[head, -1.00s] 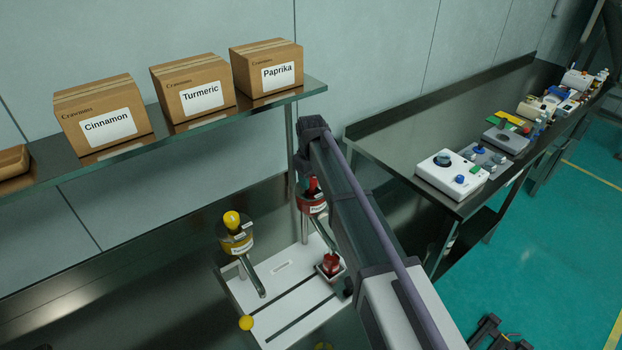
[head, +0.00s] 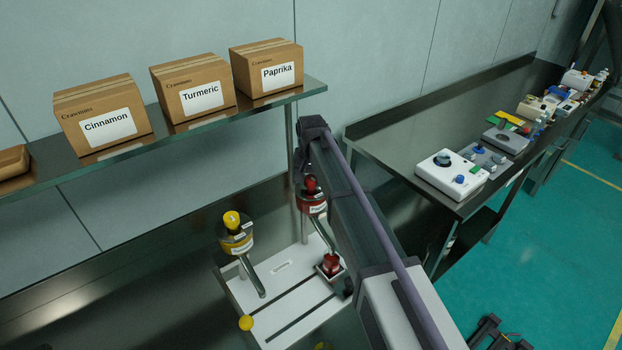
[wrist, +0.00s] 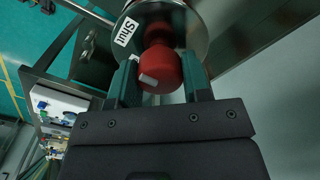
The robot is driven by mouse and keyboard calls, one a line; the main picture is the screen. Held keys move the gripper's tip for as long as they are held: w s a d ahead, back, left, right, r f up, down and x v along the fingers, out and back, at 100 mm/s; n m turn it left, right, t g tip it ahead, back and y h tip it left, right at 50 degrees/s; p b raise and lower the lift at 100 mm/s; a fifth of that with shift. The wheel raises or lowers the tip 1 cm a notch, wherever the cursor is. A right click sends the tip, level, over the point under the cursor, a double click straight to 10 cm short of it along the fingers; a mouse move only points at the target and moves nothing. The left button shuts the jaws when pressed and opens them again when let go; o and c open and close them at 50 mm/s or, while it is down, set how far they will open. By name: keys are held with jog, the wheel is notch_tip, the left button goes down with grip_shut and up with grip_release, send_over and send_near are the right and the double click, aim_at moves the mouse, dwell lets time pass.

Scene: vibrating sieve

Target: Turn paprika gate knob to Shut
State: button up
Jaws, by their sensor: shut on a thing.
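The red paprika gate knob (wrist: 160,71) sits between the two fingers of my gripper (wrist: 160,82) in the wrist view, and the gripper is shut on it. A white "Shut" label (wrist: 126,31) shows on the metal housing (wrist: 192,30) just left of the knob. A pale mark is on the knob's face. In the head view the red knob (head: 311,184) tops the red paprika hopper (head: 311,203). My arm covers the right side of the hopper, and my gripper's fingers are hidden there.
The yellow turmeric hopper (head: 236,240) with its yellow knob stands left of the paprika one over the white sieve base (head: 290,285). Labelled boxes, among them the Paprika box (head: 268,65), sit on the shelf above. A dark side table (head: 400,140) holds several devices.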

aim_at(311, 178)
jog(key=shift+m, duration=0.4)
jog(key=o, duration=0.9)
jog(key=shift+o, duration=0.2)
jog(key=shift+r, duration=0.1)
notch_tip(311, 178, up, 11)
jog(key=p, duration=1.1)
jog(key=shift+f, duration=0.25)
